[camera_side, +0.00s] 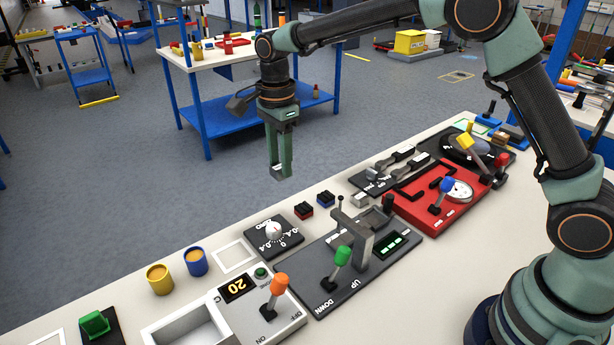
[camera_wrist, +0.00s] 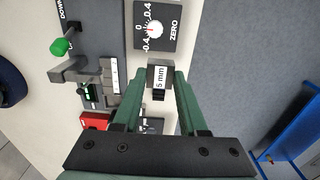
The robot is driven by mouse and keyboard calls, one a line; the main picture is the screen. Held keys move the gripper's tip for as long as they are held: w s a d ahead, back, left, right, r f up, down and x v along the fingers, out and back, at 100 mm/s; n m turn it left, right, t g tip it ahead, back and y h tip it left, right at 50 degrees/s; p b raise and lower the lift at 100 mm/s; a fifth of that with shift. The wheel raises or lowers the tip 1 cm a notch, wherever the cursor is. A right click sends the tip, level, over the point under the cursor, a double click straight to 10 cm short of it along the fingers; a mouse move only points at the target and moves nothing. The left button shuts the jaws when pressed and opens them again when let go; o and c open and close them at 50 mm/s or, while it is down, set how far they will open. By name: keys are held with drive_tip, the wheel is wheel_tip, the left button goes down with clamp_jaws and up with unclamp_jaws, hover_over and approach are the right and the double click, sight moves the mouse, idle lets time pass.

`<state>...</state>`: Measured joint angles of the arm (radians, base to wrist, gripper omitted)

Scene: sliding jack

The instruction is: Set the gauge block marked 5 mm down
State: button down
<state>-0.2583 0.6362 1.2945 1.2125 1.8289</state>
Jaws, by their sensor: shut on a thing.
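My gripper (camera_side: 281,172) is shut on the gauge block marked 5 mm. In the wrist view the grey block (camera_wrist: 160,76), with its white "5 mm" label facing the camera, sits between the two green fingertips (camera_wrist: 162,84). In the side view the gripper points down, held in the air above the bench's height, and appears against the floor beyond the bench's far edge. The jack (camera_side: 365,245), a dark plate with a green-knobbed lever marked UP and DOWN and a grey upright, stands on the bench.
A white square outline (camera_side: 236,256) is empty. Yellow (camera_side: 160,279) and blue (camera_side: 196,261) cups, an orange-lever box and a red fixture (camera_side: 440,199) flank the jack.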

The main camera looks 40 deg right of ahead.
drive_tip(key=a+r, duration=0.5)
drive_tip(key=a, duration=0.8)
wheel_tip(320, 180, down, 20)
drive_tip(key=shift+s+r, duration=0.1)
drive_tip(key=shift+r, duration=0.05)
drive_tip(key=shift+c, duration=2.2)
unclamp_jaws()
